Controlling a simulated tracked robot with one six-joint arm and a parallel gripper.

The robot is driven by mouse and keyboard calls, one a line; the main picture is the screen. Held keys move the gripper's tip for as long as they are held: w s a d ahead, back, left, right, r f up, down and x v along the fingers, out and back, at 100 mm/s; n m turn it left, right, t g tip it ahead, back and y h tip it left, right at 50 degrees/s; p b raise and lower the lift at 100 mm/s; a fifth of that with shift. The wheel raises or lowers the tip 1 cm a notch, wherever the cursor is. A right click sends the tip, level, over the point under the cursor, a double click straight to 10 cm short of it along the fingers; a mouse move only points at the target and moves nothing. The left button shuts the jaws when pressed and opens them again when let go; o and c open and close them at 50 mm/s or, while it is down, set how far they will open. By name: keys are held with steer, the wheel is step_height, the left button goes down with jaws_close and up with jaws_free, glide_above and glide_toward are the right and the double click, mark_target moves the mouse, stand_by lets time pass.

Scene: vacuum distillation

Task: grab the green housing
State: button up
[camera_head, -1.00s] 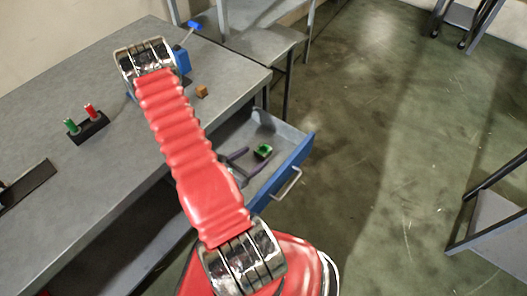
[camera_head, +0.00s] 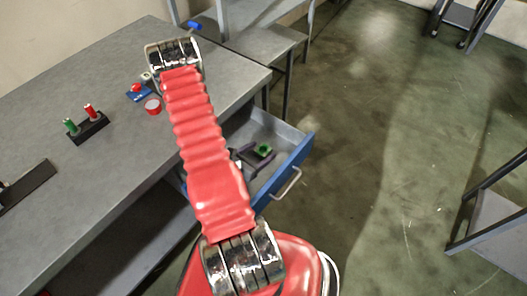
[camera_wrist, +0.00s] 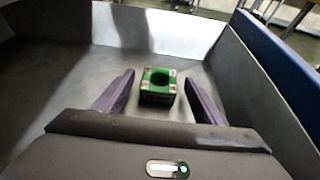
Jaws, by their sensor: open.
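The green housing (camera_wrist: 158,84) is a small green block with a round dark hole in its top. It sits on the floor of the open drawer, and also shows in the head view (camera_head: 263,150). My gripper (camera_wrist: 158,88) is open over the drawer, its two purple fingers on either side of the housing, with gaps between. In the wrist view the housing lies around and just beyond the fingertips; contact is not visible. In the head view my gripper is partly hidden behind my red arm.
The grey drawer (camera_head: 262,128) has walls around the housing and a blue front (camera_head: 288,172) on the right. The drawer floor around the housing is clear.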

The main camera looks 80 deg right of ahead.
steer(key=shift+x, duration=0.8)
steer(key=c, duration=1.4)
